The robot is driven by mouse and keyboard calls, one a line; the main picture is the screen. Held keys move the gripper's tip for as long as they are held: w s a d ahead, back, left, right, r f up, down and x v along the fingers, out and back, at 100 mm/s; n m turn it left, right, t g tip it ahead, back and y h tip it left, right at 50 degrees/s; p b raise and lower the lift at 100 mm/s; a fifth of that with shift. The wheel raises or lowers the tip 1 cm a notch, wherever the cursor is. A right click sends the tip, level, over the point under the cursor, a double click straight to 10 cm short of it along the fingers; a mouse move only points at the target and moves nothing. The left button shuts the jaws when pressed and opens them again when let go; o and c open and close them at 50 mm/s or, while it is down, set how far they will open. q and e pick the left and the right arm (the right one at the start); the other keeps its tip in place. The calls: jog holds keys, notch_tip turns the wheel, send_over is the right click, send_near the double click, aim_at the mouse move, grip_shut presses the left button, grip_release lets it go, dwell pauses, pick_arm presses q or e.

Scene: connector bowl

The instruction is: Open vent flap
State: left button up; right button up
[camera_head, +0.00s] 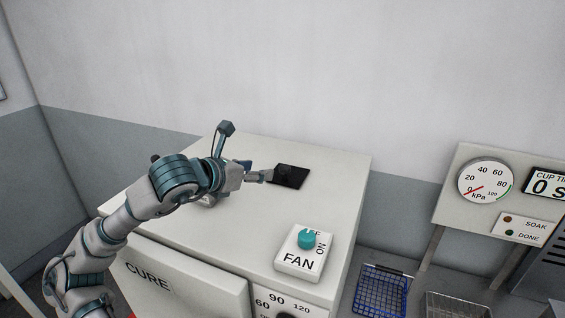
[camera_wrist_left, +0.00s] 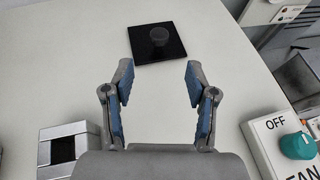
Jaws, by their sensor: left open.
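The vent flap is a black square plate (camera_head: 289,177) on top of the white cabinet. In the left wrist view the plate (camera_wrist_left: 147,50) carries a round dark knob (camera_wrist_left: 159,36) and lies just beyond my fingertips. My left gripper (camera_head: 262,175) reaches in from the left, low over the cabinet top, beside the plate's left edge. In the left wrist view my left gripper (camera_wrist_left: 158,78) is open, with nothing between its blue-padded fingers. The flap appears to lie flat. My right gripper is not in view.
The white cabinet top (camera_head: 333,178) is mostly clear. A FAN switch box with a teal knob (camera_head: 306,239) sits at its front right. A metal box with a dark opening (camera_wrist_left: 66,148) is at lower left in the wrist view. A blue wire basket (camera_head: 381,291) and gauge panel (camera_head: 485,181) stand right.

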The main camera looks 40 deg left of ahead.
aim_at(283, 167)
pick_arm(q)
jog(key=x, duration=0.1)
jog(key=p+x, duration=0.1)
jog(key=x, duration=0.1)
jog(key=shift+w+a+f, duration=0.1)
jog(key=shift+w+a, duration=0.05)
jog(key=shift+a, duration=0.15)
jog(key=p+x, duration=0.1)
jog(key=x, duration=0.1)
jog(key=p+x, duration=0.2)
jog(key=x, duration=0.1)
jog(key=shift+w+d+p, duration=0.1)
jog(key=shift+d+p, duration=0.1)
jog(key=shift+p, duration=0.1)
jog(key=p+x, duration=0.2)
jog(key=p, duration=0.4)
jog(key=shift+w+p, duration=0.25)
jog(key=shift+p, duration=0.1)
jog(key=shift+w+a+f+p, duration=0.2)
jog(key=shift+f+p, duration=0.15)
jog(key=shift+p, duration=0.3)
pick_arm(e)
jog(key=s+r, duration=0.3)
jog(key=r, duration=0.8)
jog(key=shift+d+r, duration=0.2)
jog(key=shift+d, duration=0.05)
pick_arm(q)
jog(key=shift+d, duration=0.15)
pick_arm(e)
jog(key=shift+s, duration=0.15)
